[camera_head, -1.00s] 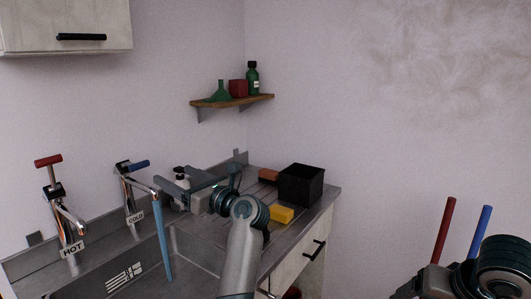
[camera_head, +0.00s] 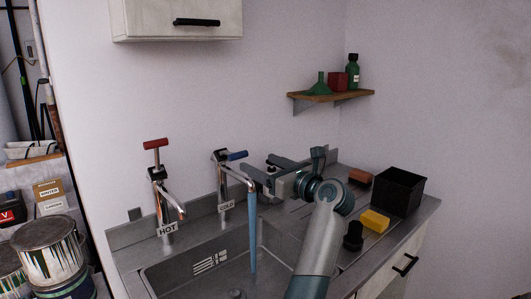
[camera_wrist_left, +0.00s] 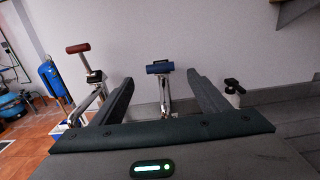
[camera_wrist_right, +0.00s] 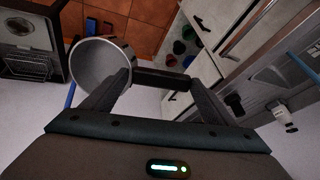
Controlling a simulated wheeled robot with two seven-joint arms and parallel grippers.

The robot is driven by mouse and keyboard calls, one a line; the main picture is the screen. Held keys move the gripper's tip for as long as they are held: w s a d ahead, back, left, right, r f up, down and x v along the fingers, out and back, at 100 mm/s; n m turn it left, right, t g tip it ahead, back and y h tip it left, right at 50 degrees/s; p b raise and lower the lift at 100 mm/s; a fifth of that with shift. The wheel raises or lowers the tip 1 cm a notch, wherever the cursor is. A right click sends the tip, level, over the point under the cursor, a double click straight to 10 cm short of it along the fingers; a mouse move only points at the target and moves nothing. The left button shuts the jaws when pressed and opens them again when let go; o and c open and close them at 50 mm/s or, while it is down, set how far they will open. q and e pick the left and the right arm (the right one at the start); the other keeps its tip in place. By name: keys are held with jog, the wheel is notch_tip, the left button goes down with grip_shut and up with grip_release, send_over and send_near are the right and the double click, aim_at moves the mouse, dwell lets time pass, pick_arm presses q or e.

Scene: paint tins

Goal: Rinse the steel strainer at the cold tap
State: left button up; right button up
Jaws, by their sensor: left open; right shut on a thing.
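The cold tap (camera_head: 226,190) has a blue handle (camera_head: 237,156), and a blue stream of water (camera_head: 253,240) falls from its spout into the sink (camera_head: 185,268). My left gripper (camera_head: 258,172) is open and empty just right of the tap, behind the stream. In the left wrist view the blue handle (camera_wrist_left: 160,68) shows between and beyond the fingers. My right gripper (camera_wrist_right: 160,90) shows only in its wrist view. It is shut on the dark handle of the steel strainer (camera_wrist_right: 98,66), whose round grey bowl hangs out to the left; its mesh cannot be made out.
The red-handled hot tap (camera_head: 163,195) stands left of the cold one. Right of the sink are a yellow sponge (camera_head: 374,220), an orange block (camera_head: 360,177) and a black bin (camera_head: 399,190). Paint tins (camera_head: 50,252) are at far left.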

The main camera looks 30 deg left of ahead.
aim_at(239, 153)
pick_arm(q)
jog(key=shift+a, duration=0.1)
pick_arm(e)
jog(key=shift+r, duration=0.15)
pick_arm(q)
jog(key=p+x, duration=0.4)
jog(key=x, duration=0.6)
jog(key=shift+r, duration=0.2)
pick_arm(e)
notch_tip(239, 153, up, 4)
jog(key=shift+f, duration=0.1)
pick_arm(q)
jog(key=shift+p+x, duration=0.3)
jog(key=shift+x, duration=0.6)
pick_arm(e)
jog(key=shift+r, duration=0.25)
pick_arm(q)
jog(key=shift+f, duration=0.15)
